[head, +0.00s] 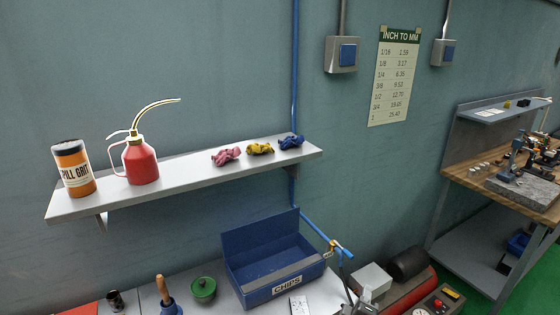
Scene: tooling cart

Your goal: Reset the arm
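My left gripper is not in view, and no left arm shows in the head view. My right gripper (361,297) seems to show only as a small grey and dark shape at the bottom edge, right of the blue bin. Most of it is cut off by the frame or lost among other things. I cannot tell whether its fingers are open or shut, or whether they hold anything.
A wall shelf (190,188) holds an orange can (75,168), a red oiler (140,164) and crumpled rags (260,149). Below are a blue CHIPS bin (270,262), a green lidded pot (203,289) and a wooden-handled tool (164,291). A workbench (470,178) stands right.

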